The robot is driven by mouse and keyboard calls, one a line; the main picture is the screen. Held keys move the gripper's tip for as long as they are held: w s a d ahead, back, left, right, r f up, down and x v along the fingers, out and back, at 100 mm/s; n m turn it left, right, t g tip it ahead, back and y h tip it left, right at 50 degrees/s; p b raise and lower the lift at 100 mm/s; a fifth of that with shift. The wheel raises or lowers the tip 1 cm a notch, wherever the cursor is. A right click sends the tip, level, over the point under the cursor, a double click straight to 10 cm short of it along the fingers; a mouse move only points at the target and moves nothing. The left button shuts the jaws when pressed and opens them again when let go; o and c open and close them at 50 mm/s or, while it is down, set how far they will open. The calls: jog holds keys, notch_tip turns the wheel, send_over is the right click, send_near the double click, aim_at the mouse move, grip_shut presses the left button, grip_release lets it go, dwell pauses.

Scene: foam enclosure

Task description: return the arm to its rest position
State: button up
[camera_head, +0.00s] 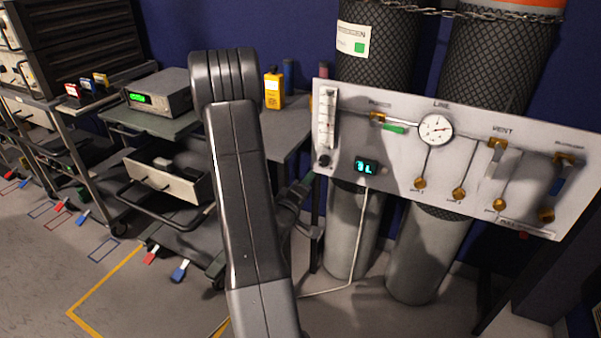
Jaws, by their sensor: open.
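My arm (240,190) rises from the bottom edge through the middle of the head view. Its thick rounded dark joint (224,76) is at the top, in front of the cart.
A white gas panel (455,165) with a round gauge (435,128) stands at right, before two chained cylinders (378,45). Floor at lower left is clear.

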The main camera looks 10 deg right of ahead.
aim_at(323, 163)
jog(key=b+x, duration=0.1)
jog(key=x, duration=1.3)
jog(key=shift+s, duration=0.1)
jog(key=shift+s+a, duration=0.1)
jog(key=shift+a, duration=0.05)
jog(key=f+p+v, duration=0.1)
jog(key=v, duration=1.2)
jog(key=x, duration=0.4)
jog(key=b+x, duration=0.1)
jog(key=x, duration=0.8)
jog(key=shift+w+r+b, duration=0.2)
jog(key=shift+r+b, duration=0.1)
jog(key=shift+s+m+b, duration=0.15)
jog(key=shift+m+b, duration=0.5)
jog(key=shift+m, duration=0.35)
jog(key=m+b, duration=0.2)
jog(key=m, duration=0.1)
jog(key=shift+m+b, duration=0.4)
jog(key=m+b, duration=0.3)
jog(key=m, duration=0.2)
jog(key=shift+m+t+b, duration=0.3)
jog(key=shift+t, duration=0.1)
jog(key=p+v, duration=0.1)
jog(key=v, duration=0.7)
jog(key=shift+s+p, duration=0.25)
jog(key=shift+p, duration=0.05)
